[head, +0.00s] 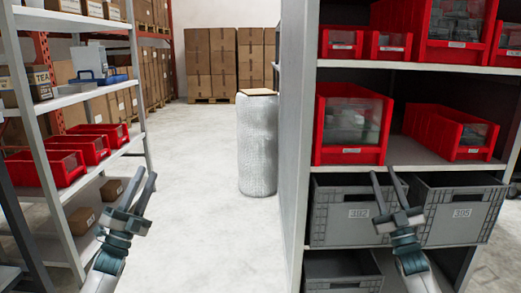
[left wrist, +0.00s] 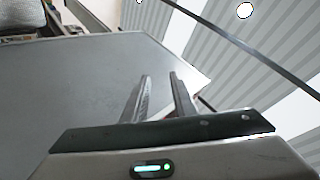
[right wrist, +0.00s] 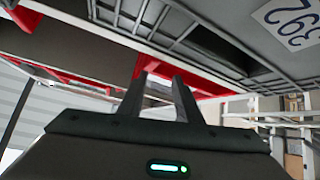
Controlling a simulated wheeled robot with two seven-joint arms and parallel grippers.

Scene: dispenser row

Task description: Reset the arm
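My left gripper (head: 140,190) is raised over the aisle floor in the head view, fingers pointing up, apart and empty. The left wrist view shows its two fingers (left wrist: 159,98) apart with nothing between them and a grey panel behind. My right gripper (head: 388,190) is raised in front of the grey crates on the right shelf, fingers apart and empty. The right wrist view shows its fingers (right wrist: 160,95) apart, with a grey crate and a red bin edge beyond. I cannot tell the exact gap between the right gripper and the crates.
The right shelf's grey side panel (head: 296,130) stands between my arms. Grey crates (head: 342,232) and red bins (head: 350,125) fill that shelf. A left rack holds more red bins (head: 58,168). A wrapped round stack (head: 257,145) stands in the aisle; the floor (head: 195,190) before it is clear.

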